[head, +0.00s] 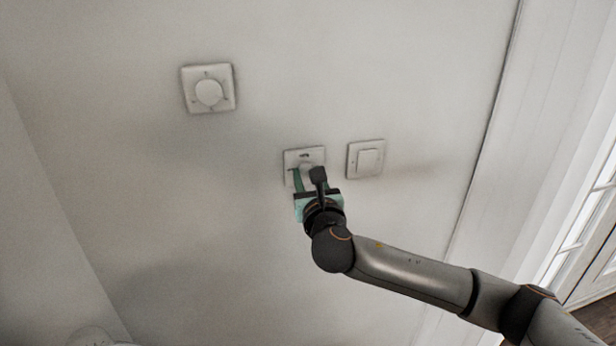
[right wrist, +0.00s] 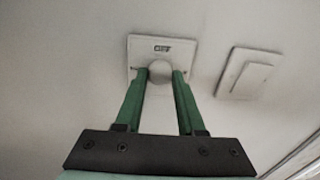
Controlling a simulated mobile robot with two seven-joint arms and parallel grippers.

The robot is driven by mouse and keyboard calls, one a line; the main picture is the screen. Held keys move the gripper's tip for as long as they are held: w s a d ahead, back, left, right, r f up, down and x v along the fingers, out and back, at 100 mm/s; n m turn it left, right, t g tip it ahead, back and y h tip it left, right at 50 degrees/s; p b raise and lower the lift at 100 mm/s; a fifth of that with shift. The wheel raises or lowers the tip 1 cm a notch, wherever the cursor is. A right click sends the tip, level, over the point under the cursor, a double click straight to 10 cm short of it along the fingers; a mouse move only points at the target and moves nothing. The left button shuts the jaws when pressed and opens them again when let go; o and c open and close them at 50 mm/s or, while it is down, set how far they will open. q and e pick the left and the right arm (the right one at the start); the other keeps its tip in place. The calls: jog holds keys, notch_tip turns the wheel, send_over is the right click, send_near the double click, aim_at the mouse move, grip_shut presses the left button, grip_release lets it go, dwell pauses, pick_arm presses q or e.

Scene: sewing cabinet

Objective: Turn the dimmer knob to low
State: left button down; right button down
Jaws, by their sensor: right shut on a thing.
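A white square wall plate (head: 291,156) with a small dark marking near its top sits in the middle of the head view. It also shows in the right wrist view (right wrist: 136,47). Its round white knob (right wrist: 160,70) is between the two green fingers of my right gripper (head: 309,171), which is shut on it. The fingers partly hide the knob in the head view. Which way the knob points cannot be told. My left gripper is not in view.
A second plate with a round knob (head: 208,93) and small marks around it is higher up at the left. A rocker switch (head: 368,159) is close to the right of the gripped knob and shows in the right wrist view (right wrist: 246,74). The wall around is bare.

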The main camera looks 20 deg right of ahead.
jog(key=shift+n, duration=0.8)
jog(key=c, duration=0.5)
grip_release()
jog(key=s, duration=0.4)
jog(key=s+a+b, duration=0.1)
jog(key=s, duration=0.7)
jog(key=shift+s+a+b, duration=0.2)
jog(key=shift+s+b, duration=0.05)
jog(key=shift+b, duration=0.1)
